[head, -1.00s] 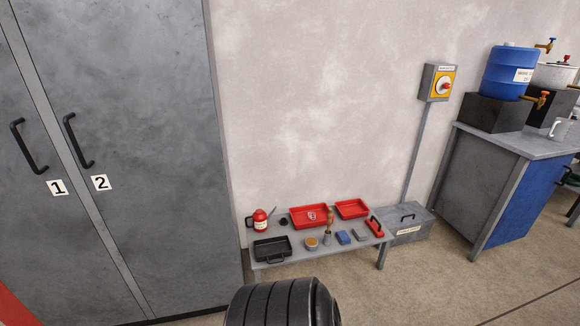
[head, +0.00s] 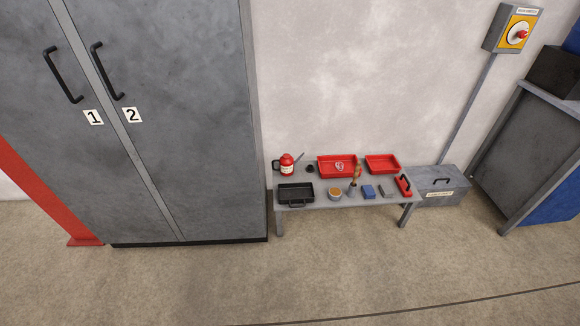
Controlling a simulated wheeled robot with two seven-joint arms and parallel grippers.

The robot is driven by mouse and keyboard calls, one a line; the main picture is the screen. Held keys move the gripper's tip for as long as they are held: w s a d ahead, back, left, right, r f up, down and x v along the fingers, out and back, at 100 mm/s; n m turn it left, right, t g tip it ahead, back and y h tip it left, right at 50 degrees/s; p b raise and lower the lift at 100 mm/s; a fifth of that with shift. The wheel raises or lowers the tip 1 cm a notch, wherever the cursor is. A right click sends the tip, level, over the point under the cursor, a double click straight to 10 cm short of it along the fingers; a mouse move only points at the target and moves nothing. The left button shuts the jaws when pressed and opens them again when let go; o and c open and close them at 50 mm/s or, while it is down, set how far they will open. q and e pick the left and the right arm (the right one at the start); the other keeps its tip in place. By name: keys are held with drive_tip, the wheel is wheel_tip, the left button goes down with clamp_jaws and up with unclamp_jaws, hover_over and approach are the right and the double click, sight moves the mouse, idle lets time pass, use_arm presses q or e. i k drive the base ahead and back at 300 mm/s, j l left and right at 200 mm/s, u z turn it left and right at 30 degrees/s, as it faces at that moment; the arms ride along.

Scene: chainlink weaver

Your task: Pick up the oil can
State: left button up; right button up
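The oil can (head: 287,166) is red with a pale label, a dark handle on its left and a thin spout pointing up to the right. It stands upright at the back left of a low grey bench (head: 345,198), close to the tall cabinet. Neither of my grippers shows in the head view, and nothing touches the can.
The bench also holds a black tray (head: 296,195), red trays (head: 338,167) and small items. A grey cabinet (head: 165,120) stands left, a grey metal box (head: 440,185) right. The floor (head: 330,270) in front is clear.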

sight(286, 164)
drive_tip(key=i+u, duration=0.25)
drive_tip(key=u, duration=0.25)
drive_tip(key=i+u, duration=0.25)
drive_tip(key=u, duration=4.35)
drive_tip(key=z, duration=5.15)
drive_tip(key=i+l+u, duration=0.75)
drive_tip(key=i+l, duration=0.05)
drive_tip(key=i, duration=0.1)
